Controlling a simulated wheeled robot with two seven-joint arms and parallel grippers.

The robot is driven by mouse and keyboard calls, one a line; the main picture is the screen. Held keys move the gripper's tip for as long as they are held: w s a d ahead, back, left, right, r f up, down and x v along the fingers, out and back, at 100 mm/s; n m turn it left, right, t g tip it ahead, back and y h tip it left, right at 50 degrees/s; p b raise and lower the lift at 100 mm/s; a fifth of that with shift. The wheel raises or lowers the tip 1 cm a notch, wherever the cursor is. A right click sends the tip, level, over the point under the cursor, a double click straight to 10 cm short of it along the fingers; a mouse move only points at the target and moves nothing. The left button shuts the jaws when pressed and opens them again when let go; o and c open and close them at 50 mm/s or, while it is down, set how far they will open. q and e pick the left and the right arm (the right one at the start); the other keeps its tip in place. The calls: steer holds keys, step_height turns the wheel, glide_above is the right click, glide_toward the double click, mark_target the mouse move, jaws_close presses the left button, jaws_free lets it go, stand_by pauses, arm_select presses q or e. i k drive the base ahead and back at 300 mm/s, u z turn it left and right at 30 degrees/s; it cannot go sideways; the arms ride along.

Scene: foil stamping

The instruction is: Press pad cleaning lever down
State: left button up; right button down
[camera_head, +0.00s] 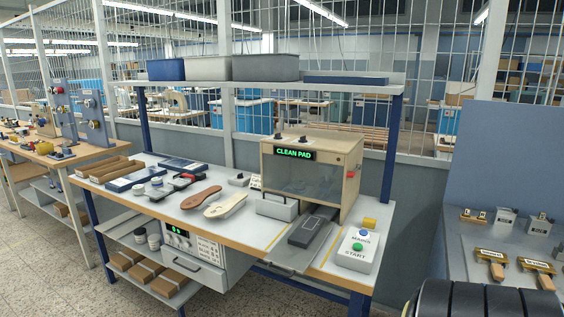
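The stamping machine (312,178) is a light wood box with a clear front, standing on the workbench at the right of its middle. A dark sign on its top front edge reads CLEAN PAD (294,153) in green letters. A red knob (350,174) sticks out of its right side, and small dark fittings (303,139) stand on its top. I cannot tell which of these, if any, is the pad cleaning lever. A dark slide (311,229) extends from the machine's front. Neither of my grippers is in view.
A button box (356,252) marked START, with a blue and a green button, stands right of the slide. Brown and beige sole shapes (225,205) lie to the left. A shelf (350,88) with bins spans above. Black rounded segments (485,300) fill the bottom right corner.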

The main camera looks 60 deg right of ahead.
mark_target(351, 174)
steer(key=z, duration=0.5)
steer(key=i, duration=1.35)
steer(key=z, duration=1.6)
steer(key=i, duration=0.35)
steer(key=z, duration=0.25)
